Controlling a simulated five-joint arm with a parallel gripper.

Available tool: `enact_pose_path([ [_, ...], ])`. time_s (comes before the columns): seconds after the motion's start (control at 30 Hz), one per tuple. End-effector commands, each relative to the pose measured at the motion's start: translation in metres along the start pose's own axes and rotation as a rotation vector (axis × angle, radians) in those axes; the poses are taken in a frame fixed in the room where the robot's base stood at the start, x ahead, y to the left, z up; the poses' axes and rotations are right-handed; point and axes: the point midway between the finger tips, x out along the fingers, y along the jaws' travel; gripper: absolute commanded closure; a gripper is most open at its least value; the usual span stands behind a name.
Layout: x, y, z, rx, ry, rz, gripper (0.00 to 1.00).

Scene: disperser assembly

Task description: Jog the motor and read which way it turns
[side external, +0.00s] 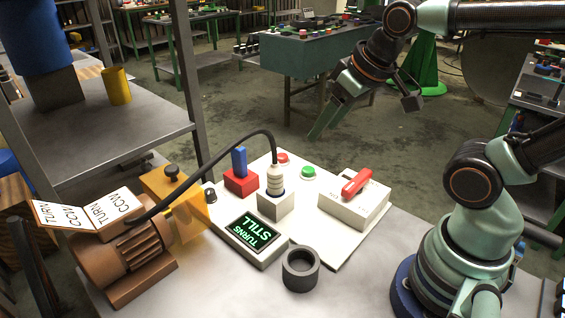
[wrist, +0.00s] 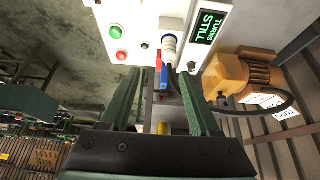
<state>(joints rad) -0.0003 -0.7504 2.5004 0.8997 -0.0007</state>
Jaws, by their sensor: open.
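The brown motor (side external: 125,252) lies at the left of the bench, and shows at the right of the wrist view (wrist: 262,76). The display (side external: 254,237) on the white panel reads TURNS STILL. A green button (side external: 308,172) and a red button (side external: 282,158) sit at the panel's back. A white plug (side external: 275,180) with a black cable to the motor stands in a pale socket block (side external: 276,205). A red-handled switch (side external: 356,184) is at the panel's right. My gripper (wrist: 163,80) is open and empty, held above and behind the panel, apart from everything.
A blue lever (side external: 239,162) stands on a red block. A dark ring (side external: 300,270) stands at the bench front. Cards marked TURN (side external: 88,212) lie on the motor; one seems to read CCW. A yellow cup (side external: 116,86) stands on a shelf at left. Air around my gripper is clear.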

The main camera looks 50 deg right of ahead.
Motion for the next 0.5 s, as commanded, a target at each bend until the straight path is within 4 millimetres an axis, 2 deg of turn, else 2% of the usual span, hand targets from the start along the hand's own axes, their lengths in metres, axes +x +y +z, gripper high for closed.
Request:
enact_pose_path([
  [0.33, 0.0000, 0.0001, 0.0000, 0.001, 0.000, 0.000, 0.38],
  [0.37, 0.0000, 0.0001, 0.0000, 0.001, 0.000, 0.000, 0.41],
  [0.5, 0.0000, 0.0001, 0.0000, 0.001, 0.000, 0.000, 0.95],
])
